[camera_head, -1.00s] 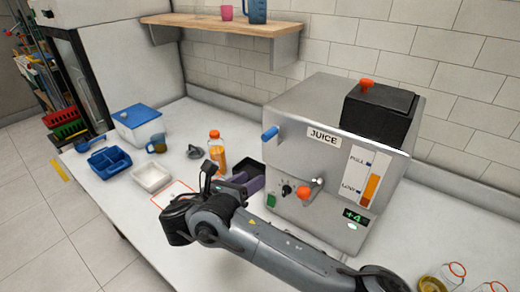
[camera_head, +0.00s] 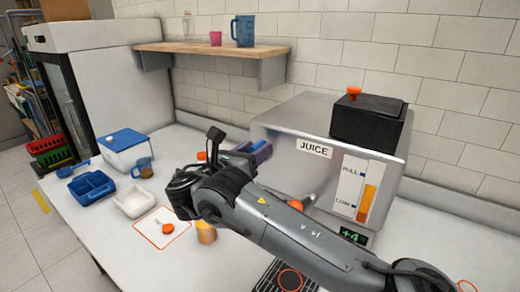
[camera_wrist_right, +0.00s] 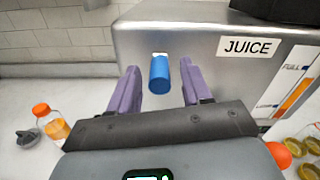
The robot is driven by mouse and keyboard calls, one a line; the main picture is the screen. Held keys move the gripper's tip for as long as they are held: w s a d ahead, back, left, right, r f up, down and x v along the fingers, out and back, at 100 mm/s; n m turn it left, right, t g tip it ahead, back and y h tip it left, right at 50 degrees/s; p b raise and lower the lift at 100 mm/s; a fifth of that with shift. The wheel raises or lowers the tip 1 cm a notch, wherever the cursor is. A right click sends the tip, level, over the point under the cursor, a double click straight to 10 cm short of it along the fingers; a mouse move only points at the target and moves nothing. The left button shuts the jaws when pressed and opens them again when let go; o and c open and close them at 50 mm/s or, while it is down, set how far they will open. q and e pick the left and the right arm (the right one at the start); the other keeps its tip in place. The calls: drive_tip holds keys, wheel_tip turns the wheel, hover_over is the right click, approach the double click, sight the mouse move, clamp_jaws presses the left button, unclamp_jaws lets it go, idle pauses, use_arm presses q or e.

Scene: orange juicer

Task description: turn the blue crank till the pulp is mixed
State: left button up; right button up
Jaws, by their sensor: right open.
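The steel juicer (camera_head: 285,122) stands on the counter, with a "JUICE" label and a level gauge (camera_head: 352,190) between "FULL" and "LOW". The blue crank (camera_wrist_right: 159,74) sticks out from its left front; my arm mostly hides it in the head view. My right gripper (camera_wrist_right: 160,66) is open, its purple fingers one on each side of the crank, with visible gaps. Its fingers also show beside the juicer in the head view (camera_head: 256,150). My left gripper is not in view. The pulp is not visible.
An orange bottle (camera_head: 205,232) stands close by my right arm. A blue divided tray (camera_head: 92,187), a white bowl (camera_head: 134,201) and a blue-lidded box (camera_head: 125,143) are to the left. A wooden shelf (camera_head: 205,48) hangs above.

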drive_tip(key=shift+x, duration=1.3)
clamp_jaws()
